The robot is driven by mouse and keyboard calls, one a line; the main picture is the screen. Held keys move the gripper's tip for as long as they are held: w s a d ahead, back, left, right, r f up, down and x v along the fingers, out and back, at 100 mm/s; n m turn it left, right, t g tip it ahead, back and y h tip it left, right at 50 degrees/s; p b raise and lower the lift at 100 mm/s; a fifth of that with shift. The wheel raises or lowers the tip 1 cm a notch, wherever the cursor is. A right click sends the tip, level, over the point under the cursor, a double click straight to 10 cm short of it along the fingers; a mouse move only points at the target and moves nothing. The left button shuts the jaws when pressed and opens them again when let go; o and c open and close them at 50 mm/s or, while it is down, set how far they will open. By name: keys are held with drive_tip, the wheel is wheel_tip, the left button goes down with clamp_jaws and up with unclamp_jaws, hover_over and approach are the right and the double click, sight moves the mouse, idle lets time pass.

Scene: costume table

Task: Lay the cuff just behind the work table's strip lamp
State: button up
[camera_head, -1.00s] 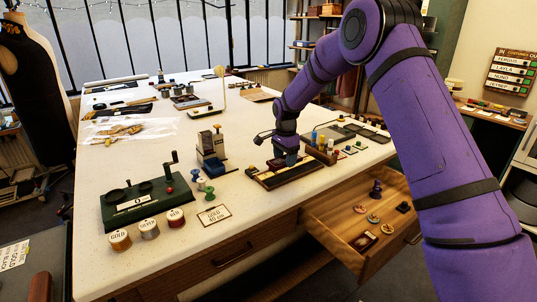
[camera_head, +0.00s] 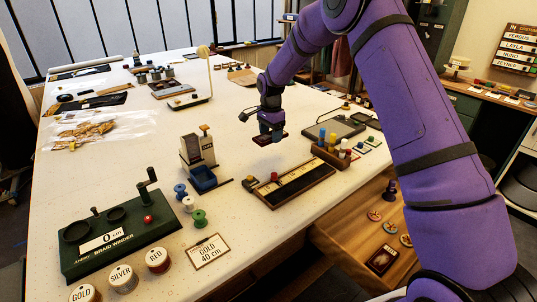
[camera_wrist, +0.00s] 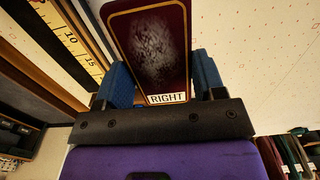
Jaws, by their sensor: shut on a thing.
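The cuff (camera_wrist: 150,45) is a dark maroon panel with a gold border, a grey worn patch and a label reading RIGHT. My gripper (camera_wrist: 163,80) is shut on it, one blue finger at each side. In the head view my gripper (camera_head: 271,122) holds the cuff (camera_head: 264,139) above the white work table (camera_head: 110,165), behind the long dark tray. A thin upright with a pale round top on a dark base (camera_head: 188,103) stands farther back and left; I cannot tell if this is the strip lamp.
The long tray (camera_head: 292,186) with a ruler lies in front. A block of coloured pegs (camera_head: 331,154) and a dark pad (camera_head: 335,127) are to the right. A small box stand (camera_head: 198,155) and the braid winder (camera_head: 112,232) are left. An open drawer (camera_head: 345,232) juts out at front right.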

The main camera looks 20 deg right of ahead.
sight(271, 160)
wheel_tip(271, 160, down, 9)
drive_tip(key=shift+f, duration=0.1)
idle(0.4)
drive_tip(key=o, duration=1)
